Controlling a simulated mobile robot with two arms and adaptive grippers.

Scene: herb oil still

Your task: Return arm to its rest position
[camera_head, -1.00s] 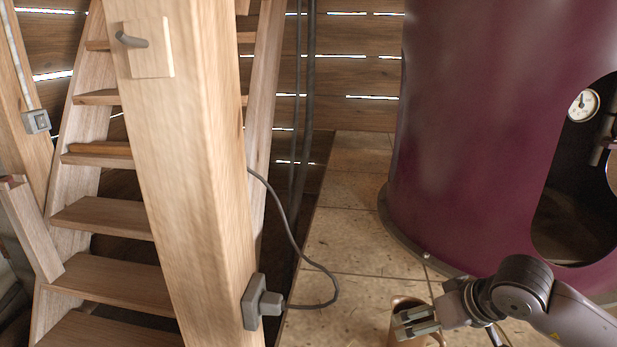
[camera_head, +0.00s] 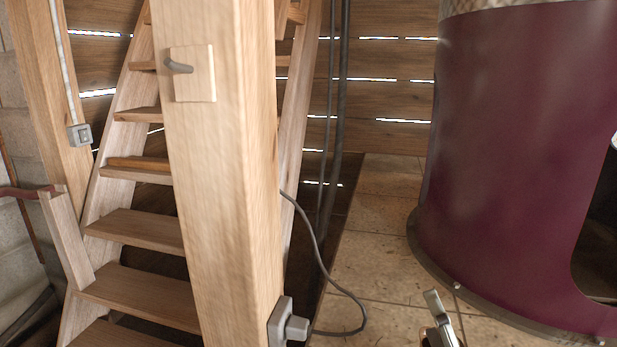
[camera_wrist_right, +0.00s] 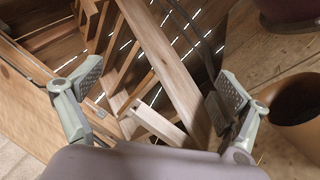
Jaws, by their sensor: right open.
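My right gripper (camera_head: 436,318) shows at the bottom edge of the head view, right of the wooden post, and is only partly in frame. In the right wrist view its two fingers (camera_wrist_right: 155,98) stand wide apart with nothing between them, so it is open and empty. Beyond the fingers are the stairs and the post. My left gripper is in neither view.
A thick wooden post (camera_head: 222,180) with a hook and a plugged-in cable (camera_head: 318,245) stands before wooden stairs (camera_head: 140,230). A large purple still (camera_head: 520,150) stands at right. A brown round vessel (camera_wrist_right: 296,108) is close to the right finger. Tiled floor (camera_head: 375,255) is open between post and still.

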